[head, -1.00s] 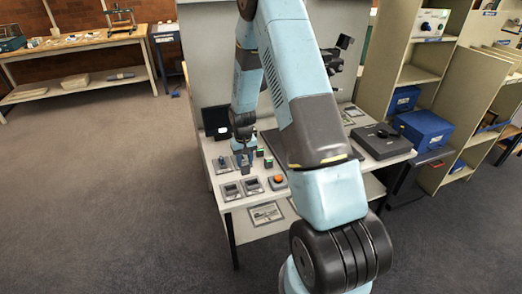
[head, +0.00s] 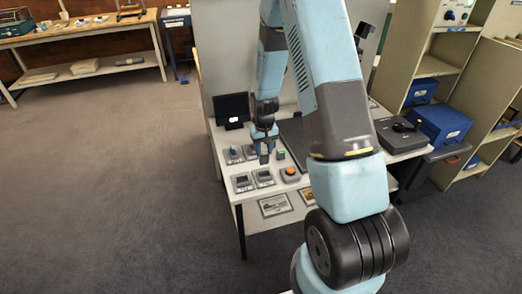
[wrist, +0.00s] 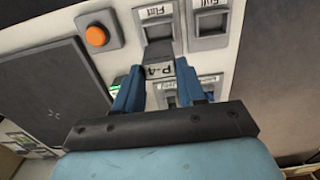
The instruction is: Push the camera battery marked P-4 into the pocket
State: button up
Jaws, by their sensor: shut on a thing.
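The camera battery marked P-4 (wrist: 158,71) shows in the wrist view between the two blue fingers of my gripper (wrist: 157,88), which is shut on it. Just beyond it is a grey pocket (wrist: 144,22) with an upside-down label that seems to read "Flat". I cannot tell whether the battery touches this pocket. In the head view my gripper (head: 264,159) is low over the bench, behind the front pair of grey holders; the battery is too small to make out there.
A second pocket (wrist: 209,42), seemingly labelled "Full", sits beside the first. An orange button (head: 290,173) is to the right on the bench (head: 226,170). More grey holders (head: 235,156), a green-topped block (head: 281,154) and a small monitor (head: 232,108) stand behind.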

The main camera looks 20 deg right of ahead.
aim_at(264, 163)
jog(key=shift+s+f, duration=0.1)
jog(key=shift+f, duration=2.4)
jog(key=shift+s, duration=0.15)
jog(key=shift+f, duration=1.3)
dwell(0.6)
jog(key=o, duration=1.1)
jog(key=shift+o, duration=0.2)
jog(key=shift+r, duration=3.05)
